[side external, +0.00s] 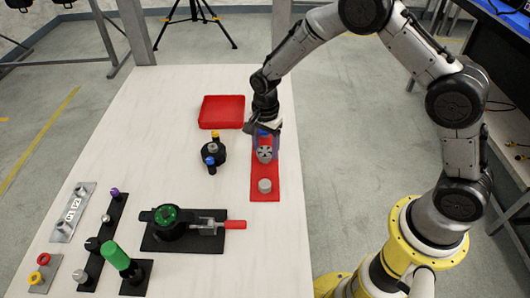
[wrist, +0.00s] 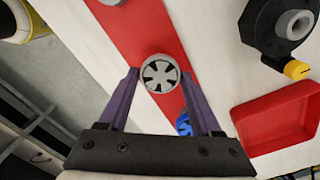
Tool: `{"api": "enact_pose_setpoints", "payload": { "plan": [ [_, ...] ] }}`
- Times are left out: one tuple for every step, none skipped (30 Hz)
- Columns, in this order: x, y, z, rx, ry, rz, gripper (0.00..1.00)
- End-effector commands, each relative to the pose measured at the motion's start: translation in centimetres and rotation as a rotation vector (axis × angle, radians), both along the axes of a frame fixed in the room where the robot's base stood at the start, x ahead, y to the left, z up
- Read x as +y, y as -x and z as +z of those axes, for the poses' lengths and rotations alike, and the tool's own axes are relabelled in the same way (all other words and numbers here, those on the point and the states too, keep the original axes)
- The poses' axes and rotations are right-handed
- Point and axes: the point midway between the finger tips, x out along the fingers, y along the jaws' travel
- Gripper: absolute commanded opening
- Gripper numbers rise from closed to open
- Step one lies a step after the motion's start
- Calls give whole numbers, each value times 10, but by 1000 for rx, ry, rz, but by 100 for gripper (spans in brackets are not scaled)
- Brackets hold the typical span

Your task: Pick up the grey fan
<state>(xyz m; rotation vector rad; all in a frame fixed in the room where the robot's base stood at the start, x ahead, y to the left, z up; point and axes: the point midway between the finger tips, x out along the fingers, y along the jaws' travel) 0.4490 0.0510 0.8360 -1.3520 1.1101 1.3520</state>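The grey fan (wrist: 160,73) is a small round part with dark slots, on a red strip (wrist: 128,30). In the side view the fan (side external: 264,155) faces up and stands on the strip (side external: 256,172), just below my gripper (side external: 266,143). In the wrist view the two purple fingers of my gripper (wrist: 160,76) are spread, one on each side of the fan, with a small gap visible on both sides. Nothing is held. A blue part (wrist: 183,123) shows nearer the palm, partly hidden by the right finger.
A grey cylinder (side external: 265,186) stands on the strip in front of the fan. A red tray (side external: 222,101) lies behind to the left. A black holder with yellow and blue pegs (side external: 213,153) stands left. A black fixture with a red handle (side external: 235,225) lies toward the front.

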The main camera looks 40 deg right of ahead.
Motion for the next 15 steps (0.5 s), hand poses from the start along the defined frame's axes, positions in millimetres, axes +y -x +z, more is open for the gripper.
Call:
{"api": "enact_pose_setpoints", "payload": {
  "plan": [
    [0,0,0,0,0,0,55],
    [0,0,0,0,0,0,49],
    [0,0,0,0,0,0,42],
    [0,0,0,0,0,0,37],
    [0,0,0,0,0,0,31],
    [0,0,0,0,0,0,24],
    [0,0,0,0,0,0,19],
    [0,0,0,0,0,0,13],
    [0,0,0,0,0,0,7],
    [0,0,0,-1,0,0,7],
    [0,0,0,-1,0,0,7],
    [0,0,0,0,0,0,7],
    [0,0,0,0,0,0,7],
    [0,0,0,-1,0,0,7],
    [0,0,1,-1,0,0,7]
  ]
}}
